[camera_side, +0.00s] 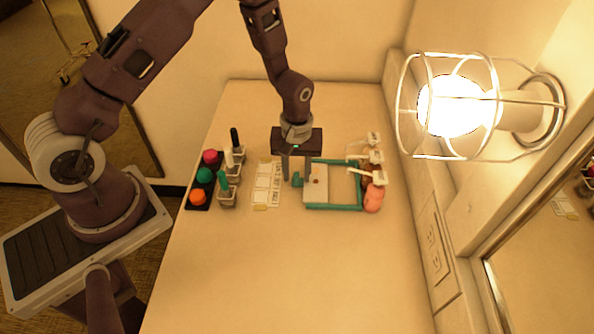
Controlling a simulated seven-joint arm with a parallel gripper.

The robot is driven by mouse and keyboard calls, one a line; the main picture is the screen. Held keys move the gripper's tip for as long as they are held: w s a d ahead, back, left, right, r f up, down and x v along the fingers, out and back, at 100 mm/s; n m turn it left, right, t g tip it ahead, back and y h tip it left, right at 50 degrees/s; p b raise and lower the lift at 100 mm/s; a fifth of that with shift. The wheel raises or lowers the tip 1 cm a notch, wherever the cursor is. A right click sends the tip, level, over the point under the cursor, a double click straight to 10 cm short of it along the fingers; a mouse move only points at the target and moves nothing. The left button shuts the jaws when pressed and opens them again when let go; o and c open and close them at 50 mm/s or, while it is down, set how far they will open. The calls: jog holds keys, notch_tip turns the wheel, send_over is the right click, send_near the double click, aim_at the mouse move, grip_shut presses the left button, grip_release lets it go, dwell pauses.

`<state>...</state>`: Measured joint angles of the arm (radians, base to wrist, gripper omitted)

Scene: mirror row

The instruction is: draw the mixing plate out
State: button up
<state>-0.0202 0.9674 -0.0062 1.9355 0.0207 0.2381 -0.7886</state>
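The mixing plate (316,190) is a pale flat piece with a small dark mark, at the left part of a teal frame (335,207) on the table. A small teal handle (297,180) stands at its left edge. My gripper (297,174) points down over this handle. Its two fingers are spread apart, one to each side of the handle, with a visible gap between them. Whether either finger touches the handle is too small to tell.
A white card strip (267,185) lies left of the handle. Small cups with upright tools (227,190) and a dark tray of coloured pots (202,180) stand further left. Pinkish items (374,190) crowd the frame's right side. A caged lamp (450,105) juts from the right wall. The front table is clear.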

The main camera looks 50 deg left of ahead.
aim_at(297, 176)
notch_tip(297, 176, up, 8)
jog(key=shift+f, duration=0.25)
jog(key=s+r+m+t, duration=0.1)
jog(key=s+r+m, duration=0.15)
jog(key=r, duration=0.65)
jog(key=s+r+m+t, duration=0.2)
jog(key=s+r, duration=0.2)
jog(key=r, duration=0.6)
jog(key=s+r+m+t, duration=0.1)
jog(key=s+r+m, duration=0.1)
jog(key=s, duration=0.6)
jog(key=s+r+m+t, duration=0.1)
jog(key=s+r+m, duration=0.1)
jog(key=s+r, duration=0.3)
jog(key=s, duration=0.3)
jog(key=shift+s+d+t, duration=0.25)
jog(key=shift+d+t, duration=0.05)
